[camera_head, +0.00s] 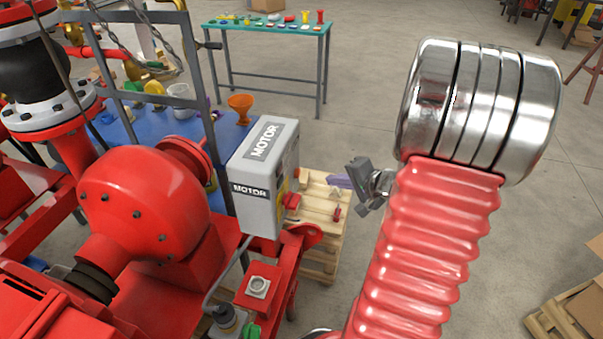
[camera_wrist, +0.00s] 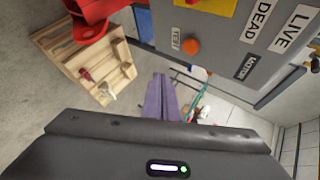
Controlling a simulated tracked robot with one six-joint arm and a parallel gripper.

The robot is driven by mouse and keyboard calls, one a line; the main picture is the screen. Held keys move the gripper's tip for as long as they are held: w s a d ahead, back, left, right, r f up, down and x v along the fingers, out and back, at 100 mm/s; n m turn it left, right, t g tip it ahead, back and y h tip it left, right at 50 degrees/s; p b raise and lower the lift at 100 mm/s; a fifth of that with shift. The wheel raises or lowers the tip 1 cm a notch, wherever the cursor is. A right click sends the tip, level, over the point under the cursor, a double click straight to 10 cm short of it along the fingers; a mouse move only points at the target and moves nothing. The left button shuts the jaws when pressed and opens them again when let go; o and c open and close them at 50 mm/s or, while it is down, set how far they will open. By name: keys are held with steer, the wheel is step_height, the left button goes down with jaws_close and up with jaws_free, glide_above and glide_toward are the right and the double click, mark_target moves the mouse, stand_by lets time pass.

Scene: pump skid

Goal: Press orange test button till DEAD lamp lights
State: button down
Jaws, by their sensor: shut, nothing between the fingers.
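The orange test button (camera_wrist: 190,46) sits on the face of a grey box, beside a small label that seems to read TEST. DEAD (camera_wrist: 262,18) and LIVE (camera_wrist: 297,27) labels are on the same face in the wrist view. No lamp can be made out; the top of the face is cut off.
A wooden pallet (camera_head: 322,235) with small items stands behind and below the box. Red pump machinery (camera_head: 145,205) fills the left. A green-topped table (camera_head: 265,27) stands at the back. An orange funnel (camera_head: 240,105) is behind the box.

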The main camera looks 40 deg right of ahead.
steer(key=shift+w+a, duration=0.95)
steer(key=shift+w, duration=0.25)
steer(key=shift+w+a, duration=0.9)
steer(key=shift+w, duration=0.25)
steer(key=shift+w+a, duration=0.5)
steer(key=shift+w, duration=0.15)
stand_by(1.4)
stand_by(0.3)
steer(key=shift+s+d, duration=0.55)
steer(key=shift+s, duration=0.15)
steer(key=shift+s+d, duration=0.1)
steer(key=s+d, duration=0.1)
steer(key=s, duration=0.1)
steer(key=s+d, duration=0.1)
steer(key=d, duration=0.1)
steer(key=shift+s, duration=0.4)
steer(key=shift+a, duration=0.1)
stand_by(0.9)
